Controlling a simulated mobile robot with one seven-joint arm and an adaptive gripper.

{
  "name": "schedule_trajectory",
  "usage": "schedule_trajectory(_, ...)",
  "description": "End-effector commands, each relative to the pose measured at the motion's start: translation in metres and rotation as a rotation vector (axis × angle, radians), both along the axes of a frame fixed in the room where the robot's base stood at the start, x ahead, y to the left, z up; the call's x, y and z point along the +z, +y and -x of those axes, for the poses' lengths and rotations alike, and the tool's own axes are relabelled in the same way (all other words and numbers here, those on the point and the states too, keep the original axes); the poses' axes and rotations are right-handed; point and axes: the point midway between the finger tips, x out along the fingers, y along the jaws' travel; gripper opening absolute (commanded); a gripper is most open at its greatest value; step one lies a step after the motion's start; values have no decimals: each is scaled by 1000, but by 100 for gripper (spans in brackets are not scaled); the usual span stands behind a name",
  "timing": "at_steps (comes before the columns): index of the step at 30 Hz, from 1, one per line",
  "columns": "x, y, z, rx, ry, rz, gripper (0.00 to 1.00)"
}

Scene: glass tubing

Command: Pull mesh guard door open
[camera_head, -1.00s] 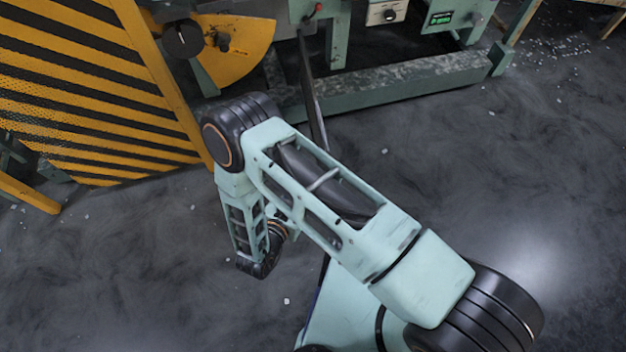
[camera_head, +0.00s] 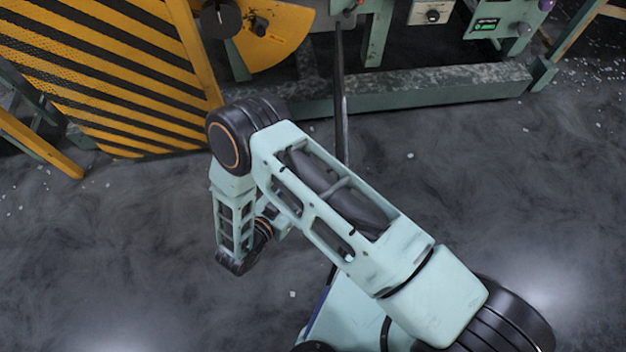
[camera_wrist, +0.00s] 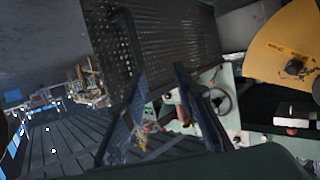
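The mesh guard door appears in the head view as a black-and-yellow striped perforated panel (camera_head: 110,75) at the upper left. In the wrist view a dark perforated panel (camera_wrist: 170,40) fills the top middle; it looks like the door's unpainted side. A dark bar (camera_wrist: 124,35) runs along its left part, possibly a handle or frame. My gripper (camera_wrist: 160,72) shows two dark fingers spread apart below and in front of the panel. I see nothing clearly held between them, and contact with the bar cannot be told. In the head view my arm hides the gripper.
A green machine frame (camera_head: 440,90) with a low beam runs along the back. A yellow sector plate (camera_head: 275,35) sits beside the door's right edge. A yellow rail (camera_head: 40,145) stands at the far left. Dark floor (camera_head: 480,200) is open at the right, with small pale bits.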

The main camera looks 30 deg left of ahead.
Motion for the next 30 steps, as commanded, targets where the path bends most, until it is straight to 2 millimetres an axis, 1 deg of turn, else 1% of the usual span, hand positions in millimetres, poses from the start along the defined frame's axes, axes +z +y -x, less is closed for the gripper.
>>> schedule_trajectory(15, 0, 28, 24, 2, 0, -1, 27)
schedule_trajectory(21, 0, 32, 28, 0, 1, 1, 27)
schedule_trajectory(30, 0, 32, 28, 1, 0, 1, 27)
